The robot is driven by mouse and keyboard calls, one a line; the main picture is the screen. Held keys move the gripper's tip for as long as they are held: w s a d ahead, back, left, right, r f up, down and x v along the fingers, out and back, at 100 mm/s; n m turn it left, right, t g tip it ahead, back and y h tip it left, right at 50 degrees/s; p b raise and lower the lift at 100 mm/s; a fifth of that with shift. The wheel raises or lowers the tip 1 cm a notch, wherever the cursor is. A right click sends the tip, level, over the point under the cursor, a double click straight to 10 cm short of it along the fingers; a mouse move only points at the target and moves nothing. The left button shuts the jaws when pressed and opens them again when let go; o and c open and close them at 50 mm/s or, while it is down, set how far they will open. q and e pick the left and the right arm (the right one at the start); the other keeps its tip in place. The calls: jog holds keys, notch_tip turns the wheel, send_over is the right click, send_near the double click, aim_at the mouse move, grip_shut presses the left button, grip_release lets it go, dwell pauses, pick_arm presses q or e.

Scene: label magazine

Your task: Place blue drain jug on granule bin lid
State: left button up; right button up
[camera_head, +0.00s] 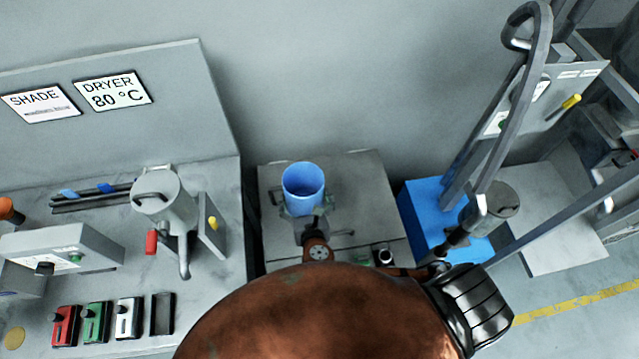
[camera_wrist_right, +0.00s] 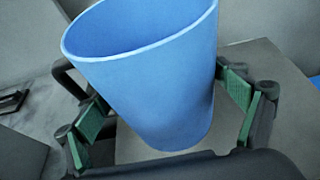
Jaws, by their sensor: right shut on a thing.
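The blue drain jug (camera_head: 303,188) is an open-topped blue cup near the centre of the head view. In the right wrist view the jug (camera_wrist_right: 150,75) stands between the green finger pads, with its mouth up and its inside showing. My right gripper (camera_head: 305,209) is shut on the jug from the near side; it also shows in the right wrist view (camera_wrist_right: 165,112). A grey flat top (camera_head: 370,190) lies below and around the jug. I cannot tell whether this is the granule bin lid, or whether the jug touches it. My left gripper is not in view.
A blue box (camera_head: 420,205) with a grey cylinder (camera_head: 497,200) and a bent tube (camera_head: 520,100) stands at right. At left, a bench (camera_head: 120,220) carries a metal canister (camera_head: 163,190) and several small coloured blocks. The flat top's back right is clear.

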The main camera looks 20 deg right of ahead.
jog(key=w+d+f+b, duration=0.1)
jog(key=w+d+f, duration=0.2)
jog(key=f, duration=0.1)
jog(key=w+d+f+b, duration=0.1)
jog(key=w+d+f, duration=0.1)
jog(key=f, duration=0.2)
jog(key=w+d+f+b, duration=0.2)
jog(key=w+d+f, duration=0.1)
jog(key=f, duration=0.1)
jog(key=shift+w+d+f, duration=0.15)
jog(key=shift+w+d, duration=0.2)
jog(key=o, duration=1.3)
jog(key=shift+c, duration=0.2)
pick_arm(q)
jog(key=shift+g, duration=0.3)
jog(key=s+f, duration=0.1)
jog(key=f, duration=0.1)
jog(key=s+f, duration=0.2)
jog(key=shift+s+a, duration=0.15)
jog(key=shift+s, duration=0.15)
pick_arm(e)
jog(key=shift+s, duration=0.1)
